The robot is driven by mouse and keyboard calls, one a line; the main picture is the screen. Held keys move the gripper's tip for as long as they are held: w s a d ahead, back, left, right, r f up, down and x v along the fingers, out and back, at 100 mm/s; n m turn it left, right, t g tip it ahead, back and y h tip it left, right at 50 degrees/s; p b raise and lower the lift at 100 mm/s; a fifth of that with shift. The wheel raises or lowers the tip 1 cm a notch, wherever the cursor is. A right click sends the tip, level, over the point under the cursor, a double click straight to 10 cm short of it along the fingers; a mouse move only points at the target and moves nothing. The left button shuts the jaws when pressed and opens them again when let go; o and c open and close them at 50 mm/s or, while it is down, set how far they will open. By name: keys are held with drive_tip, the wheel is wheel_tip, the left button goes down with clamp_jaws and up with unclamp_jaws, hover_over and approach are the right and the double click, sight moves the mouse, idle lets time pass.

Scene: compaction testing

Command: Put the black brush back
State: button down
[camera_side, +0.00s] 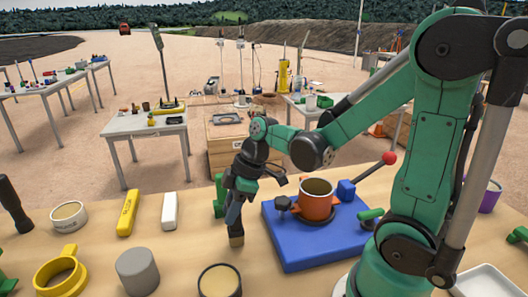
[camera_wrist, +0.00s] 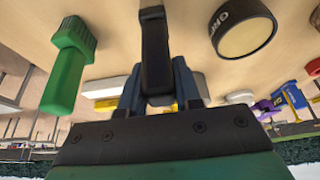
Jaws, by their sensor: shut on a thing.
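The black brush (camera_side: 235,222) hangs upright below my gripper (camera_side: 240,187), left of the blue base plate. Its tan bristle end (camera_side: 236,240) points down at or just above the wooden table; I cannot tell if it touches. My gripper is shut on the brush's dark handle. In the wrist view the handle (camera_wrist: 154,45) sits between the fingers of my gripper (camera_wrist: 158,85). A green part (camera_side: 219,196) stands just behind my gripper and is partly hidden. No place for the brush can be made out for certain.
An orange pot (camera_side: 316,203) stands on the blue base plate (camera_side: 300,258). A dark-rimmed round container (camera_side: 219,283), a grey cylinder (camera_side: 137,270), a yellow ring (camera_side: 60,277), a yellow bar (camera_side: 127,213) and a white bar (camera_side: 169,210) lie around on the left. Wood between them is bare.

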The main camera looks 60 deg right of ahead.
drive_tip(key=shift+f, duration=0.4)
drive_tip(key=c, duration=0.8)
unclamp_jaws()
drive_tip(key=o, duration=0.6)
drive_tip(key=c, duration=0.6)
drive_tip(key=shift+r, duration=0.1)
drive_tip(key=shift+v, duration=2.95)
